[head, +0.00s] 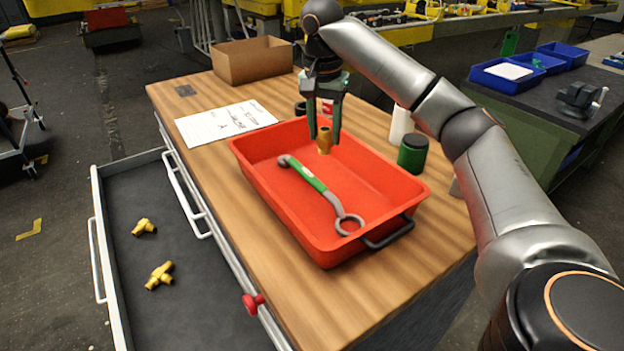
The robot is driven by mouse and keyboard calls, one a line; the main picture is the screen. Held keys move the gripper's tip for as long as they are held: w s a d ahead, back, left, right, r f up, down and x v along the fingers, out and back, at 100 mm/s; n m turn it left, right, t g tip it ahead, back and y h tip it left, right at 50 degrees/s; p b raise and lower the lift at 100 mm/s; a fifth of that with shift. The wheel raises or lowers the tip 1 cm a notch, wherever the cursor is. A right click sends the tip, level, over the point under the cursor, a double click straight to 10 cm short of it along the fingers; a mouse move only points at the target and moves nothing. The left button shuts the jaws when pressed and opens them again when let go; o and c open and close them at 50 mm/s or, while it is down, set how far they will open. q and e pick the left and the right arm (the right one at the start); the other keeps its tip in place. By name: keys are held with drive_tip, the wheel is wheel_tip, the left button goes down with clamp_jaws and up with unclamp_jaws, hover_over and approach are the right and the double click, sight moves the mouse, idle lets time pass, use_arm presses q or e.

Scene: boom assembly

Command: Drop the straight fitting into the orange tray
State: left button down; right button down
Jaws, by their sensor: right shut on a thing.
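The orange tray (262,180), which looks red-orange, sits on the wooden worktop. A green and grey wrench (310,178) lies in it. My right gripper (325,138) points down over the far part of the tray. It is shut on the straight fitting (324,146), a small brass piece upright between the fingertips. The fitting shows against the tray's inside; I cannot tell whether it touches the tray floor. My left gripper is not in view.
Two brass fittings (160,275) (144,227) lie in the open drawer (190,318) at left. A green jar (412,153) and a white bottle (400,124) stand right of the tray. A cardboard box (252,62) and a paper sheet (225,122) are behind it.

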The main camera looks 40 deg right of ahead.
sight(324, 146)
drive_tip(key=shift+f, duration=2.65)
drive_tip(key=shift+c, duration=1.5)
unclamp_jaws()
drive_tip(key=shift+a, duration=0.1)
wheel_tip(324, 146, up, 12)
drive_tip(key=a, duration=0.1)
drive_tip(key=shift+s+a+r, duration=0.15)
drive_tip(key=shift+s+r, duration=0.05)
drive_tip(key=shift+s, duration=0.15)
drive_tip(key=shift+f, duration=0.1)
